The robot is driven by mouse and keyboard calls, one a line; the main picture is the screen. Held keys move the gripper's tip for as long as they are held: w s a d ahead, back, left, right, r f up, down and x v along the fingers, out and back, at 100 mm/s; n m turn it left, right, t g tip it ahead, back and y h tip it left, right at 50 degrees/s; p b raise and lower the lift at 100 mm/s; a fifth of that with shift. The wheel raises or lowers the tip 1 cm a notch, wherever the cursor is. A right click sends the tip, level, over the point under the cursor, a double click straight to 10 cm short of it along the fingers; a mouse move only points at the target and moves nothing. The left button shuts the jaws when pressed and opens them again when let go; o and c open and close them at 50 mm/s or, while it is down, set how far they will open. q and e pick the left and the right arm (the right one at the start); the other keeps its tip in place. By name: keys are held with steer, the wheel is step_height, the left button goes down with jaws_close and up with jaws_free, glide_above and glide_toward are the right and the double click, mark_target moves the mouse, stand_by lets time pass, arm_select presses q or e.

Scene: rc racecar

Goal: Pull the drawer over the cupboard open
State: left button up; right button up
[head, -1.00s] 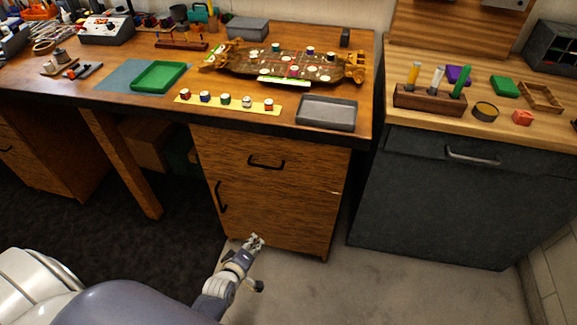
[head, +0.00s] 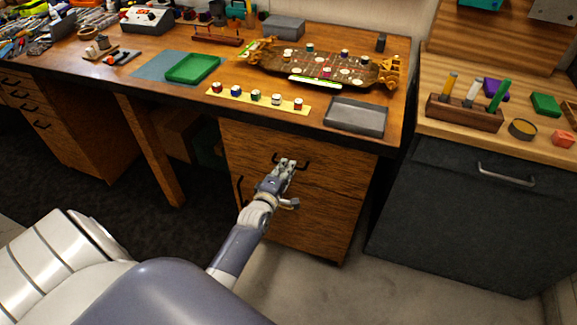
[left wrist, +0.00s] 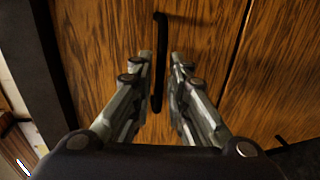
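The wooden drawer (head: 335,172) is shut, above the wooden cupboard door (head: 315,222) with its own black handle (head: 239,187). The drawer's black bar handle (head: 303,166) is partly covered by my left gripper (head: 288,164) in the head view. In the left wrist view the drawer front (left wrist: 205,35) fills the middle. The handle (left wrist: 158,60) runs upright in that picture, between the two parted fingers of my left gripper (left wrist: 160,62). The gripper is open, at or just in front of the handle. I cannot tell whether it touches. My right gripper is not in view.
The wooden desk top (head: 300,125) overhangs the drawer and carries a grey tray (head: 356,116), a green tray (head: 193,68) and a racecar chassis (head: 320,68). A dark grey cabinet (head: 455,210) stands to the right. The floor in front is clear.

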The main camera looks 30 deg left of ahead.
arm_select(q)
steer(key=shift+x, duration=1.15)
steer(key=shift+c, duration=0.5)
jaws_close()
steer(key=shift+s, duration=0.1)
steer(key=f+p+v, duration=0.2)
steer(key=p+v, duration=0.2)
steer(key=v, duration=1)
steer(key=s+f+p+v, duration=0.1)
steer(key=f+p+v, duration=0.2)
steer(key=v, duration=1.1)
steer(key=shift+d+p, duration=0.25)
steer(key=shift+p, duration=0.25)
steer(key=shift+f, duration=0.15)
